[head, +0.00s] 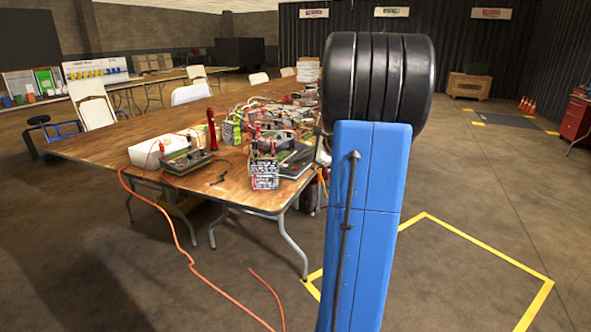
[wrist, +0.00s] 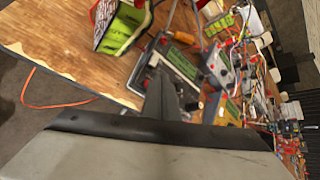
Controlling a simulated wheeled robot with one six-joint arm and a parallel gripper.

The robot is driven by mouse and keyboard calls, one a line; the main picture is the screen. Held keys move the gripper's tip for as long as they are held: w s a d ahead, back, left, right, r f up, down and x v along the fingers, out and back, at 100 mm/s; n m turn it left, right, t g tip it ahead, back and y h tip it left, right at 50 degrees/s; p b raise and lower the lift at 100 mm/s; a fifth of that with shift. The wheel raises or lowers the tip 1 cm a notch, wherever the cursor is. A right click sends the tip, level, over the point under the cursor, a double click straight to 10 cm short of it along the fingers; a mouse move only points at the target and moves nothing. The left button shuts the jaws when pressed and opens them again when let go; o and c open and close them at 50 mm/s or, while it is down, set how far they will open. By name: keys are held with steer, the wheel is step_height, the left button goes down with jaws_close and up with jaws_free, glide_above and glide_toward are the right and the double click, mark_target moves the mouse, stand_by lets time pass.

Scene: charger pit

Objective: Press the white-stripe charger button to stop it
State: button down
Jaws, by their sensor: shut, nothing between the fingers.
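Several grey chargers with green panels stand on the wooden table. One charger (head: 186,161) is near the front left of the clutter in the head view, and another (head: 296,160) is by the table's right end. In the wrist view a charger with a green label (wrist: 181,64) lies just beyond my gripper (wrist: 160,78), with another charger (wrist: 218,66) to its right. My gripper is shut and empty; I cannot tell if its tip touches anything. In the head view my blue arm hides it.
A black-and-white printed battery (head: 265,173), a green-yellow battery (head: 231,131), a red bottle-like thing (head: 212,130) and a white bin (head: 146,151) crowd the table (head: 110,146). Orange cord (head: 176,238) hangs to the floor. The table's left part is bare.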

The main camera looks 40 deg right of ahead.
steer(key=shift+s+d+r, duration=0.1)
steer(key=shift+s+r, duration=0.15)
steer(key=shift+r, duration=1)
steer(key=shift+s+d+r, duration=0.1)
steer(key=shift+s+r, duration=0.1)
steer(key=shift+r, duration=1)
steer(key=shift+a, duration=0.1)
